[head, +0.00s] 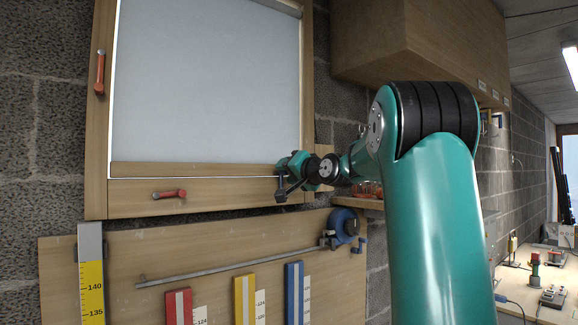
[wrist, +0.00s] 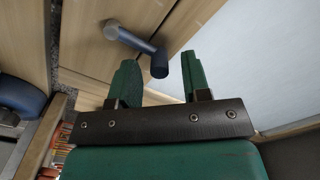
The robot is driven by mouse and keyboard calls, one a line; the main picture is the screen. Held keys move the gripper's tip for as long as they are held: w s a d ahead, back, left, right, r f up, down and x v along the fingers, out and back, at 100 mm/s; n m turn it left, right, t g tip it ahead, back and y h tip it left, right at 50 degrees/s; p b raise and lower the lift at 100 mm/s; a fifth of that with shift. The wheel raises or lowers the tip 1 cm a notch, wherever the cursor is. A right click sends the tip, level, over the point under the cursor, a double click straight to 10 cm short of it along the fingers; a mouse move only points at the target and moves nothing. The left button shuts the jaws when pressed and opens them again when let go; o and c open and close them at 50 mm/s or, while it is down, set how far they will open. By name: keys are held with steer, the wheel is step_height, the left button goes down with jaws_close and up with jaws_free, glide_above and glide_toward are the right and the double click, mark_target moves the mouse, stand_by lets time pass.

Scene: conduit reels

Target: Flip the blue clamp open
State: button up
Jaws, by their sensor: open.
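The blue clamp (wrist: 138,42) shows in the wrist view as a dark blue handle with a grey round pivot, set on the wooden window frame (wrist: 75,35). Its handle slants from the pivot down to the right, with its free end by the gap between my fingers. My gripper (wrist: 158,65) is open, with its two green fingers on either side of that end. I cannot tell whether either finger touches it. In the head view my gripper (head: 284,174) is at the frame's lower right corner and largely hides the clamp.
Two red clamps sit on the frame, one at the upper left (head: 100,72) and one on the lower rail (head: 170,194). Below is a board with a metal rod (head: 230,264), a blue round fitting (head: 344,225) and coloured scale strips. A wooden cabinet (head: 415,40) overhangs at the upper right.

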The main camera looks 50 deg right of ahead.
mark_target(265, 184)
jaws_close()
